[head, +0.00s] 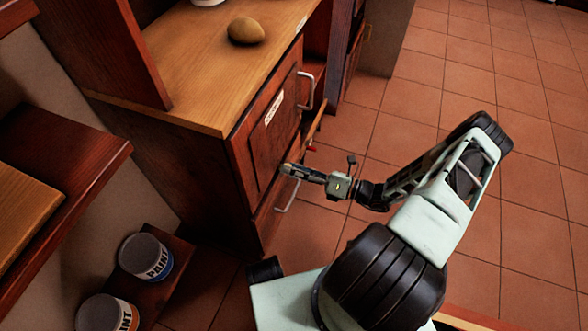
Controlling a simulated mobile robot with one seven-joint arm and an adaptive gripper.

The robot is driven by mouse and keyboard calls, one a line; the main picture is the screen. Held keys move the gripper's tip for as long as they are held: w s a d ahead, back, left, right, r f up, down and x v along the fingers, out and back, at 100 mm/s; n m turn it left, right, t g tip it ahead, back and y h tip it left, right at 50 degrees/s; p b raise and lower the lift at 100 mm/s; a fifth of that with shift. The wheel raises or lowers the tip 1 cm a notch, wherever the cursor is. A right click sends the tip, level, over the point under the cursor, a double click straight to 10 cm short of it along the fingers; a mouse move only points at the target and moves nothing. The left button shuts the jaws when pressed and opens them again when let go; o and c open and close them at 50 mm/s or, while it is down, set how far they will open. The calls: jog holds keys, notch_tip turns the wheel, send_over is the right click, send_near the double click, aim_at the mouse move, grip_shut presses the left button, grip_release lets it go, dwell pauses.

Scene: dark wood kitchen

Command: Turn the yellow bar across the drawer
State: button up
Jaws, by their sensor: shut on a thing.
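The yellow bar (316,126) is a thin tan-yellow strip on the front of the dark wood cabinet (245,195), in the head view. It runs at a slant in the picture, below the upper metal handle, with a small red piece (312,150) by its lower visible end. My gripper (285,168) is at the cabinet front, shut, at the near end of the bar. The fingers hide that end, so the exact grip is hard to see. The drawer front (276,192) is below, with a metal handle (289,196) just under my gripper.
A door with a label (274,108) and an upper metal handle (307,92) is above. A round tan object (246,30) lies on the wooden counter (190,75). Paint cans (145,257) stand at the lower left. Tiled floor (440,75) at the right is clear.

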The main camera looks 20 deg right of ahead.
jog(key=shift+s+a+f+m+b, duration=0.1)
jog(key=shift+m+b, duration=0.15)
jog(key=shift+m, duration=1.1)
jog(key=shift+s+a+f+m+b, duration=0.15)
jog(key=shift+m+b, duration=0.15)
jog(key=shift+m, duration=1)
jog(key=shift+s+f+m+b, duration=0.1)
jog(key=shift+m+b, duration=0.15)
jog(key=shift+m, duration=1.1)
jog(key=shift+r, duration=0.1)
jog(key=o, duration=1.2)
jog(key=shift+c, duration=0.2)
jog(key=v, duration=1.2)
